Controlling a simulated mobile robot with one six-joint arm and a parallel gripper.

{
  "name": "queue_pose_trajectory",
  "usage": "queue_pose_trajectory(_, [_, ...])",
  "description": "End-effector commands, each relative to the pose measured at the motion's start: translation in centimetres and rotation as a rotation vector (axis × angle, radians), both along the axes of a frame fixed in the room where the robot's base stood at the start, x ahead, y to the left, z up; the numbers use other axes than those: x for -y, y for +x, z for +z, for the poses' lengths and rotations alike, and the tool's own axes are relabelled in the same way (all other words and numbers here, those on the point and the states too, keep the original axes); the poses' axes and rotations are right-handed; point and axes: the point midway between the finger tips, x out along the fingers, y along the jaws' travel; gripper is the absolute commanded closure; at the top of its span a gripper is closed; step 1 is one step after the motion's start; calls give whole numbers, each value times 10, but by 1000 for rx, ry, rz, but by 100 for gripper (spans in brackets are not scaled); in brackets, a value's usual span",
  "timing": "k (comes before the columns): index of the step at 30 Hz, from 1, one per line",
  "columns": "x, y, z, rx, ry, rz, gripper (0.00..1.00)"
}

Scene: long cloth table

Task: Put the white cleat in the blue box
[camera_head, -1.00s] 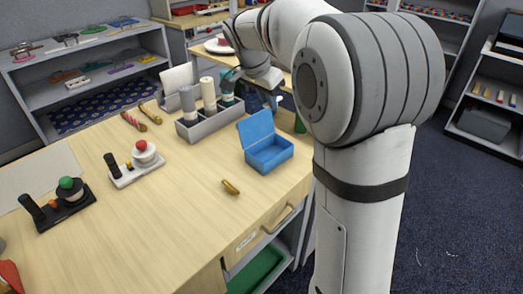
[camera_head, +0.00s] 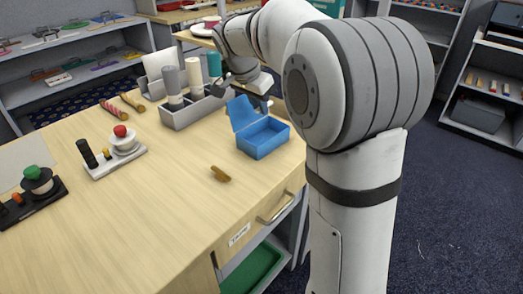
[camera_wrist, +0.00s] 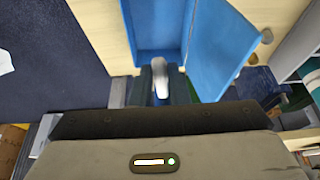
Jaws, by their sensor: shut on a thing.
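The white cleat (camera_wrist: 161,78) shows in the wrist view as a pale rounded piece between the dark fingers of my gripper (camera_wrist: 162,88). My gripper is shut on it. The blue box (camera_head: 264,138) stands open near the table's right edge, with its lid raised at the back. In the wrist view, the box floor (camera_wrist: 160,25) lies just ahead of the fingers and the lid fills the upper right. In the head view, my gripper (camera_head: 246,91) is behind and above the lid. The cleat cannot be made out there.
A small brass piece (camera_head: 220,174) lies on the table in front of the box. A grey holder (camera_head: 192,112) with upright cylinders stands left of the gripper. Two small stands with knobs are at the left. The front middle of the table is clear.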

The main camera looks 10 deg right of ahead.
Motion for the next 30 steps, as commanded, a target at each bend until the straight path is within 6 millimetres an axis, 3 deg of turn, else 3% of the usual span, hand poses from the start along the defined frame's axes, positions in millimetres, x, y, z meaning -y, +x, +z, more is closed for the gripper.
queue_pose_trajectory(9, [0,-1,-55,-4,0,1,100])
queue_pose_trajectory(14, [0,0,-66,-1,-1,1,100])
queue_pose_trajectory(21, [-1,-1,-98,-3,0,1,100])
queue_pose_trajectory(30, [-1,0,-101,-1,1,1,100])
